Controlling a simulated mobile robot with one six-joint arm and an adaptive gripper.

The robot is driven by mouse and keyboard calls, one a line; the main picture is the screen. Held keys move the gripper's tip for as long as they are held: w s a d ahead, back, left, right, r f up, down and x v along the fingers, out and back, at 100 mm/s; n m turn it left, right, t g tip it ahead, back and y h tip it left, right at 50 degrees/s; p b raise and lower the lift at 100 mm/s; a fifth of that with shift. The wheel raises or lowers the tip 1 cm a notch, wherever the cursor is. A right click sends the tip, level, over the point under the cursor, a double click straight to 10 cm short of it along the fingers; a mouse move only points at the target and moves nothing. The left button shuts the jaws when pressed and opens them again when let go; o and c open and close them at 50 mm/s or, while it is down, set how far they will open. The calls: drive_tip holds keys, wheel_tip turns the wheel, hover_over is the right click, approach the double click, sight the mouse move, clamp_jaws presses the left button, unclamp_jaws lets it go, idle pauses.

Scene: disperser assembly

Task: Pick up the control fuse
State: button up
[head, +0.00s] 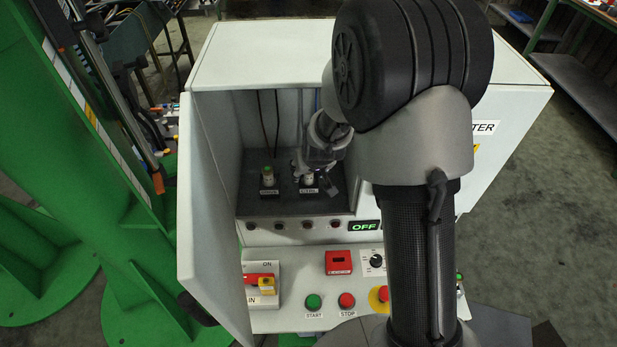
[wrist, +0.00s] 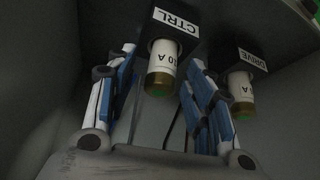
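The control fuse (wrist: 162,68) is a white cylinder with a brass-coloured end, seated in a black holder labelled CTRL (wrist: 176,22) in the wrist view. My gripper (wrist: 160,82) is open, with one blue-padded finger on each side of the fuse and visible gaps between. In the head view the control fuse (head: 307,179) stands upright in the cabinet, partly hidden by my gripper (head: 303,166) just above it.
The drive fuse (wrist: 242,92), with a green end, sits close by beyond my right finger; it also shows in the head view (head: 268,175). Cabinet walls and the open door (head: 212,200) enclose the space. A switch panel (head: 335,290) lies below.

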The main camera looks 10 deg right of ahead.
drive_tip(key=c, duration=1)
clamp_jaws()
drive_tip(key=shift+r, duration=0.15)
